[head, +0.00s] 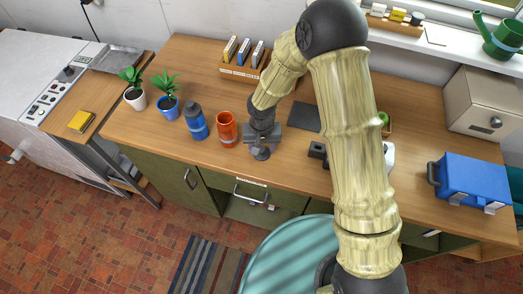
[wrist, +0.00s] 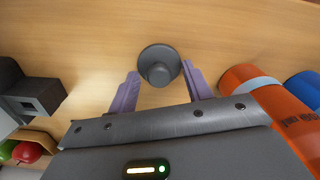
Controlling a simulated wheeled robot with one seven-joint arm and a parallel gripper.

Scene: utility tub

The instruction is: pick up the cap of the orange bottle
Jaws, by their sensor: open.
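The orange bottle (head: 227,130) stands upright on the wooden counter, its top open with no cap on it. In the wrist view the orange bottle (wrist: 275,105) is at the right. A grey round cap with a raised knob (wrist: 159,66) lies on the counter; it also shows below my gripper in the head view (head: 262,154). My gripper (wrist: 160,70) is open and points down, with the cap between its two purple fingertips as seen from the wrist. I see no finger clearly touching it. In the head view my gripper (head: 263,140) is just right of the orange bottle.
A blue bottle with a dark cap (head: 195,121) stands left of the orange one, then two potted plants (head: 167,104). A dark grey object (wrist: 32,92) is at the left in the wrist view. A blue toolbox (head: 472,179) is at the right. Counter beyond the cap is clear.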

